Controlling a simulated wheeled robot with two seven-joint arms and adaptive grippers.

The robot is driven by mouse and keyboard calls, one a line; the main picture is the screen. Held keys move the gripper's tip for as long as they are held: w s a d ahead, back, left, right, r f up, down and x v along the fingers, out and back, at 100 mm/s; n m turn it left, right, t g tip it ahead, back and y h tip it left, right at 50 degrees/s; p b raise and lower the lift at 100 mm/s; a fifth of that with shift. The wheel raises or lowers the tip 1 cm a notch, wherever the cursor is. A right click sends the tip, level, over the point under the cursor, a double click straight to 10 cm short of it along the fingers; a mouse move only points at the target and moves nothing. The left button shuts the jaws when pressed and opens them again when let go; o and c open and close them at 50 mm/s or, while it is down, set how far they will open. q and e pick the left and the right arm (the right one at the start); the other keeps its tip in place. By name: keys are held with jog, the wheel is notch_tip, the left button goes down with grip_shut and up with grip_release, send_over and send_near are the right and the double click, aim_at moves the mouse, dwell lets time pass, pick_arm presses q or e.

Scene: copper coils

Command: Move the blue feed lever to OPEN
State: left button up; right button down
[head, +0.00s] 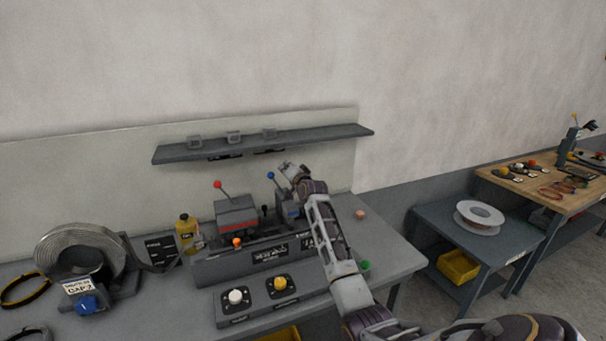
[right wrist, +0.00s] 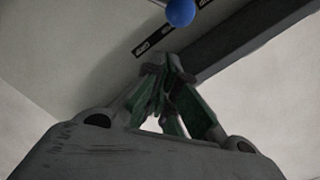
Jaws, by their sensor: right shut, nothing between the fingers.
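The blue feed lever (head: 271,176) has a round blue knob on a thin rod and stands on the machine on the bench, leaning a little left. Its knob also shows at the top edge of the right wrist view (right wrist: 181,12), beyond my fingertips. My right gripper (head: 287,167) is shut and empty, just right of the blue knob and near its height. In the right wrist view my green-padded fingers (right wrist: 166,62) meet at their tips, apart from the knob in the picture. My right arm hides part of the lever's housing. I cannot read an OPEN mark. My left gripper is out of view.
A red-knobbed lever (head: 217,185) stands left of the blue one. A grey shelf (head: 320,136) hangs on the panel above and behind. A metal coil (head: 75,255), a yellow bottle (head: 186,229) and a button box (head: 258,299) crowd the bench (head: 390,257).

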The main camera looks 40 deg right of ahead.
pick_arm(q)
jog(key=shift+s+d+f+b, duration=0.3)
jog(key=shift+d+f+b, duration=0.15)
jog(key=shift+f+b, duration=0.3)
pick_arm(e)
jog(key=s+r, duration=0.1)
jog(key=s, duration=0.9)
jog(key=shift+s+a, duration=0.15)
jog(key=shift+a, duration=0.2)
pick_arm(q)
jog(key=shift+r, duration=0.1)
pick_arm(e)
jog(key=shift+r, duration=0.1)
